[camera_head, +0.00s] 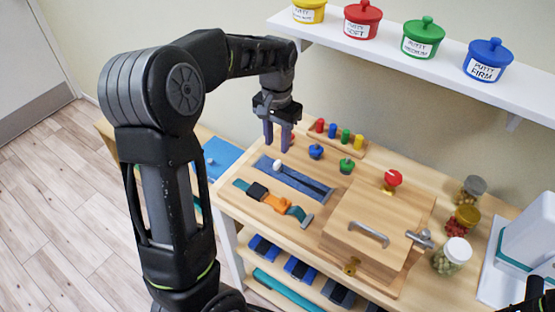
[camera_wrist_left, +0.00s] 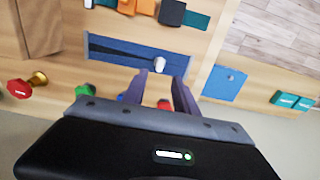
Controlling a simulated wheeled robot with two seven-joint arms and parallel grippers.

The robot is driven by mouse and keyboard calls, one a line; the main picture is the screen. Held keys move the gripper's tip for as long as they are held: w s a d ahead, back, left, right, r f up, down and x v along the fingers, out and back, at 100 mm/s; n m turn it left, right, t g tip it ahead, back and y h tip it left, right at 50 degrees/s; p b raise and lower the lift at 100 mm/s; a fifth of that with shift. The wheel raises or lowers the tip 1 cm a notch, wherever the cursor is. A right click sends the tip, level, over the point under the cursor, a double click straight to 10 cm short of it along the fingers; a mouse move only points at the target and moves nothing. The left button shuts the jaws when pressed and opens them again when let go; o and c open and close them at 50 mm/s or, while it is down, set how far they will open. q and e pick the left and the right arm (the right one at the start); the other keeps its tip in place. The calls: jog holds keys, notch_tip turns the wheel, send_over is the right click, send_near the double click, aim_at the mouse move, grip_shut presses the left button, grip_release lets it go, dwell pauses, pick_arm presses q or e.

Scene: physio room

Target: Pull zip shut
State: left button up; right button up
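The zip is set in a blue fabric strip (camera_head: 302,183) on the wooden board, and the strip also shows in the left wrist view (camera_wrist_left: 118,50). Its white pull (camera_head: 277,165) stands near the strip's upper-left end; in the left wrist view the pull (camera_wrist_left: 160,63) is near the right end. A dark line runs along the strip away from the pull. My left gripper (camera_head: 278,140) points down above the board, just behind the pull and apart from it. Its purple fingers (camera_wrist_left: 158,90) are spread with nothing between them. A dark part at the lower right corner may be my right arm.
A teal strap with an orange buckle (camera_head: 277,203) lies in front of the zip. Coloured pegs (camera_head: 332,130) and knobs (camera_head: 316,152) are behind and right. A wooden box (camera_head: 375,222) with a handle stands right. A shelf (camera_head: 400,50) with putty pots is above.

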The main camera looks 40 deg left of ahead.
aim_at(277, 162)
pick_arm(q)
jog(key=shift+f+p, duration=0.45)
jog(key=shift+f, duration=3.45)
jog(key=shift+c, duration=0.5)
grip_shut()
